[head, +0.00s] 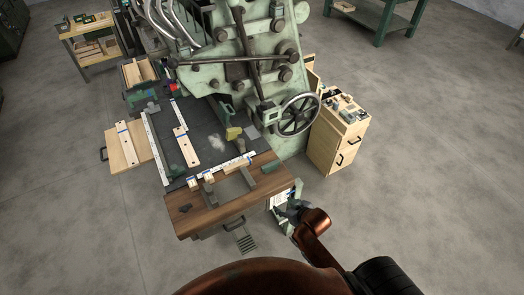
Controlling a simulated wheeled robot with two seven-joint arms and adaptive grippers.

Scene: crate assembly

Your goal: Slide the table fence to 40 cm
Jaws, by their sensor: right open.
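A long pale grey bar (155,148), which looks like the table fence, lies along the left side of the dark machine table (205,115). A white marked strip (208,175) runs along the table's front edge; its figures are too small to read. My right gripper (291,209) is open, low at the right end of the wooden front bench, apart from the bar. Whether it touches the bench end or the pale panel there, I cannot tell. My left gripper is not in view.
The large green machine (235,70) with a handwheel (299,114) stands over the table. Small wooden and metal pieces lie on the wooden bench (205,215). A wooden cabinet (334,145) stands right. A light board (122,148) juts out left.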

